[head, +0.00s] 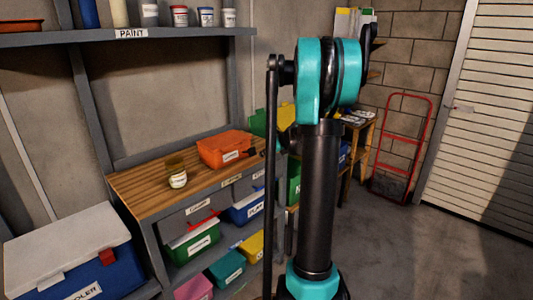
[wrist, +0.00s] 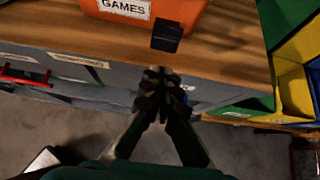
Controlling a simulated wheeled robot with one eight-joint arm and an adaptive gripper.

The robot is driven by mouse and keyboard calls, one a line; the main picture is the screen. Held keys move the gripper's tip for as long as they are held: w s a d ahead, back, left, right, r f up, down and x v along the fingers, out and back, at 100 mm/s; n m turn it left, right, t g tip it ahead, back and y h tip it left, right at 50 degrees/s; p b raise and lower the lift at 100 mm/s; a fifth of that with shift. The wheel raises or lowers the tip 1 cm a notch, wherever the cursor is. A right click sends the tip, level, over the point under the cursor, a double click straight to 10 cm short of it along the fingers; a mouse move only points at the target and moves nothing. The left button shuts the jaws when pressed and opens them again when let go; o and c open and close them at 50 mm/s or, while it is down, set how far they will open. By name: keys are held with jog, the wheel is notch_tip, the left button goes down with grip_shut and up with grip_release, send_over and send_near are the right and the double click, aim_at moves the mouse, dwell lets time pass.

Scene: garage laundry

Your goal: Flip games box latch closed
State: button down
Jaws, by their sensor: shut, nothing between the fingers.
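The games box is orange and sits on the wooden workbench in the head view (head: 222,150). In the wrist view the box (wrist: 188,22) is cut off by the top edge, with a white GAMES label on its front. A dark latch (wrist: 167,36) shows on the box front, right of the label; I cannot tell surely whether it is fastened. My gripper (wrist: 158,74) is shut and empty, at the bench's front edge, below the latch in the picture and apart from it. In the head view my arm hides the gripper.
The wooden workbench (head: 140,190) also bears a small jar (head: 176,174). Drawers and coloured bins (head: 192,240) are beneath it. A blue cooler with a white lid (head: 65,240) stands at left. Green and yellow bins (wrist: 295,60) are right of the bench. A red hand truck (head: 403,140) leans on the wall.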

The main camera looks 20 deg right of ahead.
aim_at(249, 152)
jog(key=x, duration=0.5)
jog(key=shift+w+a+f, duration=0.15)
jog(key=shift+w+f, duration=0.05)
jog(key=shift+f, duration=0.05)
